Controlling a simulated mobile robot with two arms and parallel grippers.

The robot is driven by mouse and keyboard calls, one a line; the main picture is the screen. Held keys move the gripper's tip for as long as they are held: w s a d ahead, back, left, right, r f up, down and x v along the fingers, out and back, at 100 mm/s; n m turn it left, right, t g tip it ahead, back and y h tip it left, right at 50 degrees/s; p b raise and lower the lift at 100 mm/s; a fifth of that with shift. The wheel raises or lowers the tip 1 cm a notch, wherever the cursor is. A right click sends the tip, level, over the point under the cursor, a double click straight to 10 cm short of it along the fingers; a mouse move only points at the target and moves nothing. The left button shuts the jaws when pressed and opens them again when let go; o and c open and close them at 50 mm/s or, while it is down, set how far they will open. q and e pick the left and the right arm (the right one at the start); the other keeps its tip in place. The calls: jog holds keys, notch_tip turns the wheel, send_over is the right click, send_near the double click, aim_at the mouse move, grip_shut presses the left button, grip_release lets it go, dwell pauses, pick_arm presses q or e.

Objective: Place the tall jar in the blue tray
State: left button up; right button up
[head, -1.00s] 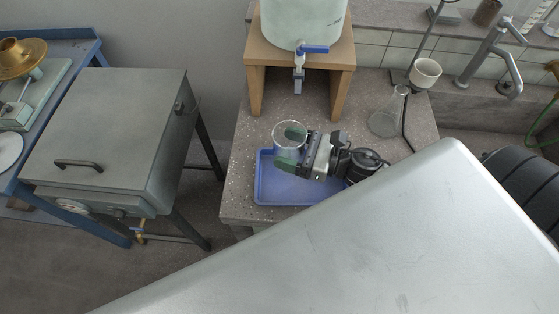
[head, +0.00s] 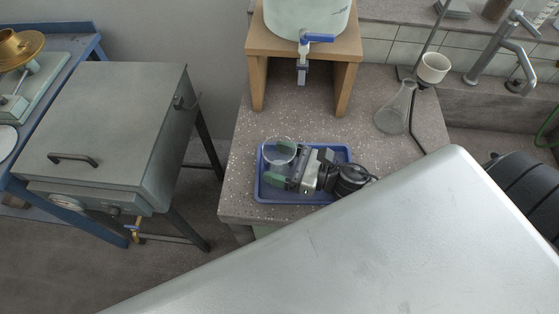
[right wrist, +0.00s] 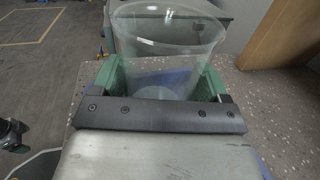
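The tall jar (head: 279,153) is clear glass, with its open rim up. In the head view it is over the left end of the blue tray (head: 262,197). My right gripper (head: 281,165) has its green fingers on either side of the jar and is shut on it. The right wrist view shows the jar (right wrist: 168,45) upright between the fingers, with blue showing through it. I cannot tell whether its base touches the tray floor. My right gripper hides part of the tray. My left gripper is not in view.
A wooden stand (head: 254,85) with a tapped tank (head: 305,15) is behind the tray. Speckled bench top is clear left of the tray. A grey metal box (head: 110,120) stands apart at left.

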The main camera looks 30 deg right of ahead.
jog(key=o, duration=0.3)
jog(key=shift+o, duration=0.2)
jog(key=shift+r, duration=0.1)
jog(key=shift+s+d, duration=0.2)
jog(key=b+v, duration=0.2)
jog(key=v, duration=0.5)
jog(key=shift+r, duration=0.1)
